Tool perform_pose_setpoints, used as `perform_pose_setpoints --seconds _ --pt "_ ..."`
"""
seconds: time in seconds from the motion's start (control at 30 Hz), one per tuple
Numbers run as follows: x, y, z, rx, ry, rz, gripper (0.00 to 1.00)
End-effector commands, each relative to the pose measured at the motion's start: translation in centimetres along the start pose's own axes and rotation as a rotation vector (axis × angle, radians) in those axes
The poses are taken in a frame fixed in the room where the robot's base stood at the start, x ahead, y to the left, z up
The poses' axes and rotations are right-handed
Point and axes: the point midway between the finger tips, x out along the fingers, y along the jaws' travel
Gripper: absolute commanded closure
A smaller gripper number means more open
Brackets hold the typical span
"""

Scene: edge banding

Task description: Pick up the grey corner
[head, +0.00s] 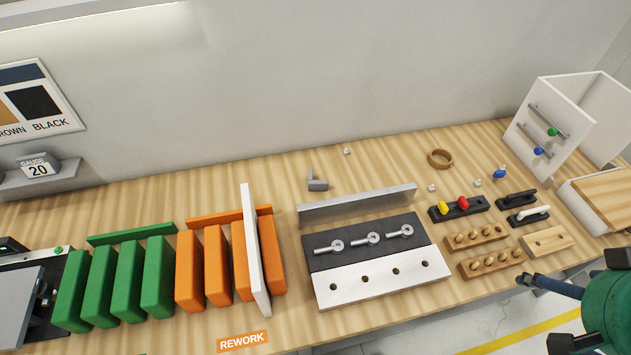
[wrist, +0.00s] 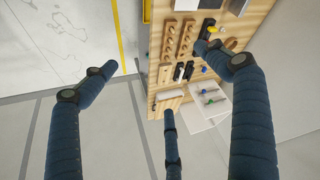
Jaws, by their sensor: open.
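The grey corner (head: 317,181) is a small L-shaped grey block. It lies on the wooden bench behind the long grey metal bar, near the back wall, in the head view. I cannot make it out in the wrist view. My gripper (head: 560,300) is at the lower right of the head view, off the bench's front edge and far from the corner. In the wrist view my gripper (wrist: 158,75) has its blue fingers spread wide with nothing between them.
A grey bar (head: 357,205) and a black-and-white fixture (head: 375,255) stand in front of the corner. Orange blocks (head: 188,270) and a white upright panel (head: 254,250) are to the left. Wooden peg holders (head: 490,262), black handles and a white cabinet (head: 560,125) are to the right.

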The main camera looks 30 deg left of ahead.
Motion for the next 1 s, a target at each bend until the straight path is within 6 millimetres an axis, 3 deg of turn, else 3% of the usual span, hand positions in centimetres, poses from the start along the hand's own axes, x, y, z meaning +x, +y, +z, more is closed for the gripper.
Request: perform_pose_setpoints --seconds 0.07,0.3,0.73,1.0 --pt "0.0 0.0 0.0 0.000 0.000 0.000 0.13" --pt "0.0 0.0 0.0 0.000 0.000 0.000 0.55" --pt "0.0 -0.3 -0.6 0.009 -0.005 -0.004 0.55" --pt "0.5 -2.2 -4.1 0.081 -0.043 -0.026 0.55"
